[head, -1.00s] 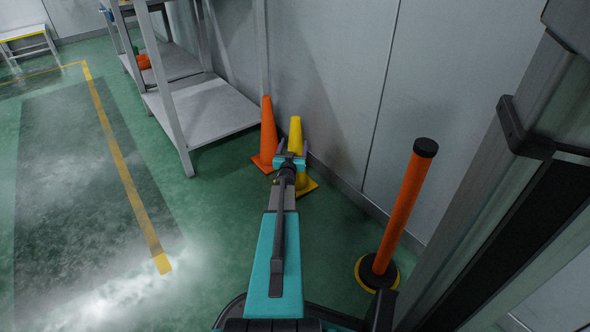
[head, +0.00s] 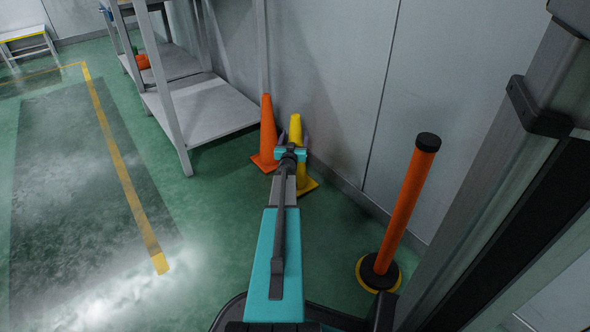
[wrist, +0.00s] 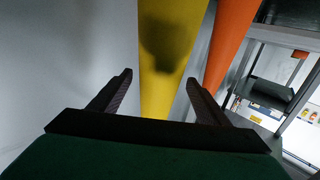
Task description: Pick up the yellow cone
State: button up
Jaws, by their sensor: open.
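The yellow cone (head: 296,124) stands on the floor by the wall, partly hidden behind my arm in the head view. In the wrist view the yellow cone (wrist: 168,60) is upright in the picture, ahead of and between my fingers. My gripper (wrist: 160,92) is open, with one finger on each side of the cone's outline. In the head view my gripper (head: 293,135) is at the cone's upper part. I cannot tell whether either finger touches the cone.
An orange cone (head: 267,136) stands close to the left of the yellow one. A grey shelf (head: 205,108) is further left. An orange post (head: 405,205) with a round base stands at the right. The wall (head: 345,90) is close behind the cones. Open green floor lies at left.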

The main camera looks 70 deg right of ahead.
jog(key=shift+w+d, duration=0.15)
jog(key=shift+d, duration=0.55)
jog(key=shift+r, duration=0.1)
grip_shut()
